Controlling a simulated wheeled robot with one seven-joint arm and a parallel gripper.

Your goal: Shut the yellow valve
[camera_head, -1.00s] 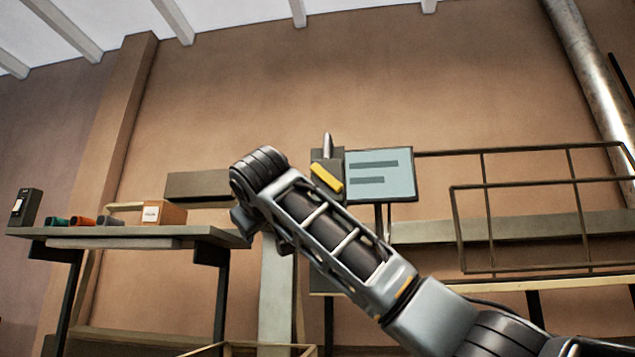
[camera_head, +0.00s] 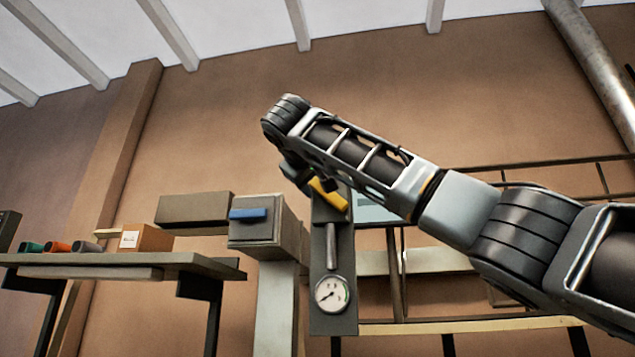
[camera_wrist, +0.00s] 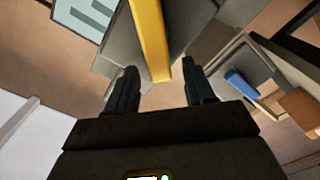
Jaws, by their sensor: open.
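The yellow valve handle (camera_head: 330,196) is a flat bar high on a dark grey panel (camera_head: 343,245). In the head view it slants down to the right, and my arm hides part of its surroundings. In the wrist view the yellow handle (camera_wrist: 149,38) runs down from the top edge, its near end between my fingertips in the picture. My gripper (camera_wrist: 160,84) is open, one finger on each side of that end. I see no contact, and the depth between them is unclear. In the head view my gripper is mostly hidden behind my forearm.
Below the handle are a grey pipe and a round gauge (camera_head: 332,294). A grey box with a blue handle (camera_head: 248,215) stands left of the panel. A light blue sign (camera_head: 374,208) is behind my arm. A shelf (camera_head: 130,262) with tools is at left, railings at right.

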